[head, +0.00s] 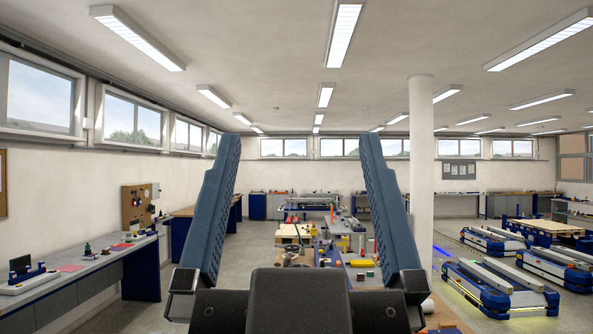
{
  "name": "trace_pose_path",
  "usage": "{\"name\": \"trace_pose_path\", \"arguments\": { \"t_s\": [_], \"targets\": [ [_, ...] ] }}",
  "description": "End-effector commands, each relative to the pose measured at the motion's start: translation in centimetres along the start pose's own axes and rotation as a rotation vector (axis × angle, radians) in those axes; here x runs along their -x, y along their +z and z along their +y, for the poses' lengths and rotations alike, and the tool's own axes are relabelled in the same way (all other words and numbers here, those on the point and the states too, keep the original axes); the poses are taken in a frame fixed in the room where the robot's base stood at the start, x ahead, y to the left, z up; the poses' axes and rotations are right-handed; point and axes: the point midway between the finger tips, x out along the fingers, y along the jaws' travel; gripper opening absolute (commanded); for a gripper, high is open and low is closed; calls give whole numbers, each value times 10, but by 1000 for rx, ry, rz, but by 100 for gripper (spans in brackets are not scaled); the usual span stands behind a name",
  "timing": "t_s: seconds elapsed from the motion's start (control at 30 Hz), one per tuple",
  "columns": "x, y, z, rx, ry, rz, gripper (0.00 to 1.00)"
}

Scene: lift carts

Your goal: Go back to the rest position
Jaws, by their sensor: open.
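My gripper (300,142) fills the lower middle of the head view. Its two long blue padded fingers rise from a dark palm and lean inward toward their tips. The fingers stand wide apart, so the gripper is open. Nothing is held between them; only the distant room shows in the gap. The rest of my arm is not visible behind the palm.
A workbench (92,262) runs along the left wall. Tables with tools and small parts stand ahead, partly hidden by my gripper. A white column (421,160) rises right of centre. Blue lift carts (497,287) stand on the floor at right. Grey floor (250,245) shows left of centre.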

Motion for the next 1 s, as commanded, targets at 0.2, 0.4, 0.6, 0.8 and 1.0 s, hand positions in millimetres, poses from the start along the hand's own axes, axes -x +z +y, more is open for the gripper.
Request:
{"name": "trace_pose_path", "arguments": {
  "t_s": [0.2,0.4,0.6,0.8,1.0],
  "targets": [
    [0,0,0,-1,0,-1,100],
    [12,12,-1,-2,-1,-2,100],
    [49,47,-2,-6,-4,-1,100],
    [76,73,-3,-9,-7,-1,100],
    [77,75,-3,-10,-7,-1,100]
  ]
}}
